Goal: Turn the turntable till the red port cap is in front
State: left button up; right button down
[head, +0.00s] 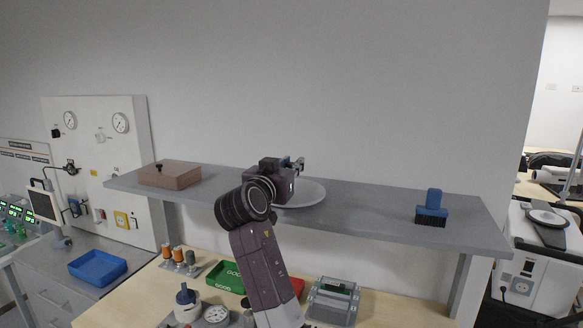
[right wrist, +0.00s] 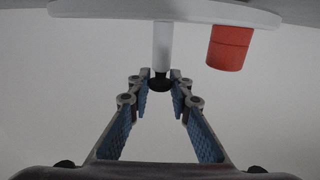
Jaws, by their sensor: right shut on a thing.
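The turntable, a pale round disc (head: 308,193), lies on the grey shelf, partly hidden behind my right arm. It also shows along the top of the right wrist view (right wrist: 100,12). A white post (right wrist: 162,45) with a black end (right wrist: 160,80) stands out from the disc. The red port cap (right wrist: 229,47) is on the disc, to the right of the post in the right wrist view; I cannot make it out in the head view. My right gripper (right wrist: 157,80) has its fingertips on either side of the black end and is shut on the post. It shows over the turntable in the head view (head: 297,164). My left gripper is not in view.
The shelf (head: 365,215) also carries a brown box (head: 170,173) at the left and a blue brush (head: 432,208) at the right. Below, a wooden bench holds a green tray (head: 222,277) and a grey device (head: 333,300).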

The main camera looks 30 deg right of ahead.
jog(key=shift+r+n+t+y+p, duration=0.1)
jog(key=shift+n+t+y+p, duration=0.25)
jog(key=shift+n+t+y, duration=0.95)
jog(key=shift+n+t+y+p, duration=1.15)
jog(key=shift+n+t+y, duration=0.3)
jog(key=shift+y, duration=0.65)
jog(key=shift+n+y, duration=0.35)
jog(key=shift+y, duration=0.15)
jog(key=shift+n+t+y+p, duration=0.35)
jog(key=shift+n+y+p, duration=0.05)
jog(key=shift+y, duration=0.2)
jog(key=c, duration=1.8)
grip_release()
jog(key=shift+s, duration=0.15)
jog(key=v, duration=1.1)
jog(key=shift+s+a, duration=0.15)
jog(key=shift+s, duration=0.25)
